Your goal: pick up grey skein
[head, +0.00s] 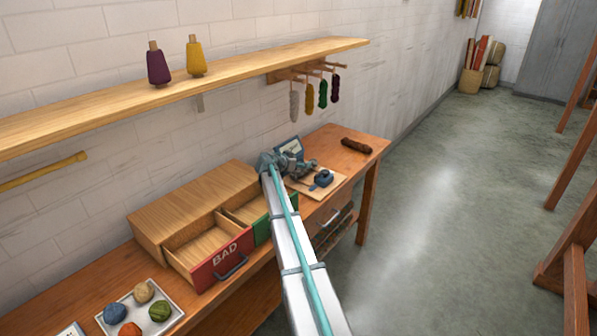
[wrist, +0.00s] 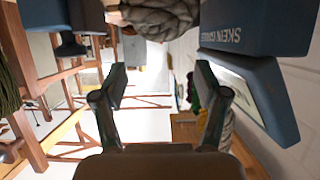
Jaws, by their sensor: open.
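A twisted grey skein (wrist: 160,18) shows at the top edge of the wrist view, beyond and above the fingertips, partly cut off. My gripper (wrist: 161,82) is open, with nothing between its fingers. In the head view my gripper (head: 303,164) is low over the bench beside a small dark blue device with a screen (head: 289,149). The grey skein cannot be clearly told apart from the gripper there. The device's blue body, lettered upside down, also shows in the wrist view (wrist: 255,30). A paler grey skein (head: 294,104) hangs from a peg under the shelf.
A brown skein (head: 356,146) lies near the bench's right end. A blue object (head: 322,178) sits on a board. An open drawer marked BAD (head: 222,262) and a tray of yarn balls (head: 172,321) are left.

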